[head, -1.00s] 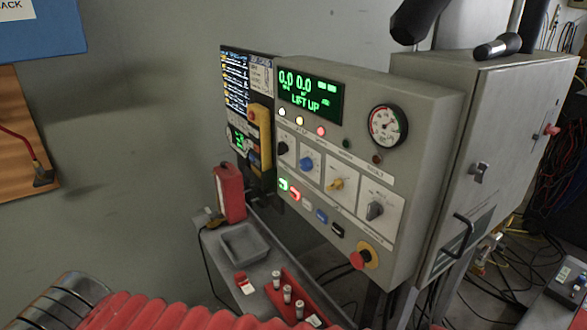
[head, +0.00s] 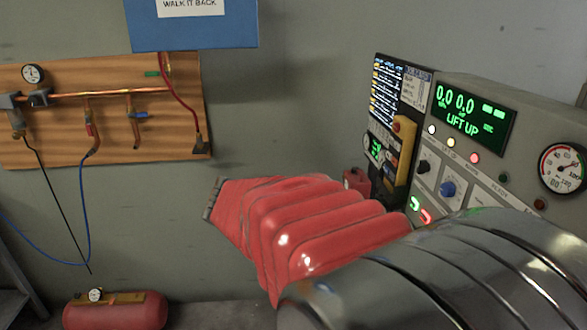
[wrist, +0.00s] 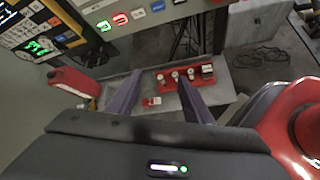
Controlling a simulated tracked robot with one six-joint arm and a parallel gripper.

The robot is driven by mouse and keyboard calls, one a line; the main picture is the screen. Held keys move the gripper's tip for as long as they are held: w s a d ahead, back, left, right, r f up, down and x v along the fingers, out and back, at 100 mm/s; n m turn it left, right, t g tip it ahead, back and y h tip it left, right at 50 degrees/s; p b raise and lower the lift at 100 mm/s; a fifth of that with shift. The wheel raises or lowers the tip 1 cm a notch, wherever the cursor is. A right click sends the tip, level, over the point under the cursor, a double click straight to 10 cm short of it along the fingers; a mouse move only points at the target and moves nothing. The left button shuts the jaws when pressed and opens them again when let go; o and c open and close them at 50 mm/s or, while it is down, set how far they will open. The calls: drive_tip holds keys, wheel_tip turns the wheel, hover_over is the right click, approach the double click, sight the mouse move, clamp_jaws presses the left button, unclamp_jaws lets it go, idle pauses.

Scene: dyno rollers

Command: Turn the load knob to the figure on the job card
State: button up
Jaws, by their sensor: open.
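The control panel (head: 500,185) stands at the right in the head view. Its display (head: 462,112) reads "0.0 0.0" and "LIFT UP". A black knob (head: 424,166) and a blue knob (head: 448,189) show below it; my arm hides the lower panel, and I cannot tell which is the load knob. A small pale card (head: 416,90), perhaps the job card, is beside the dark screen; its text is too small to read. In the wrist view my gripper (wrist: 160,78) is open and empty, over the shelf below the panel's button row (wrist: 138,13). No knob shows there.
A shelf (wrist: 222,98) carries a red rack (wrist: 173,79) of several pegs and a red bottle-like object (wrist: 75,82). A yellow unit (head: 404,150) and a gauge (head: 562,168) are on the console. A wooden board (head: 60,135) with pipes hangs left.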

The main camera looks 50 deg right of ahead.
sight(443, 190)
drive_tip(key=s+d+r+n+g+h, duration=0.2)
drive_tip(key=d+r+n+g+h, duration=0.2)
drive_tip(key=d, duration=1)
wheel_tip(443, 190, up, 3)
drive_tip(key=g, duration=0.2)
drive_tip(key=shift+s+g, duration=0.15)
drive_tip(key=shift+g, duration=0.15)
drive_tip(key=shift+s+d, duration=0.1)
drive_tip(key=x, duration=1.3)
drive_tip(key=shift+s+d+r, duration=0.1)
drive_tip(key=shift+d, duration=0.15)
drive_tip(key=shift+c, duration=0.7)
drive_tip(key=c, duration=0.9)
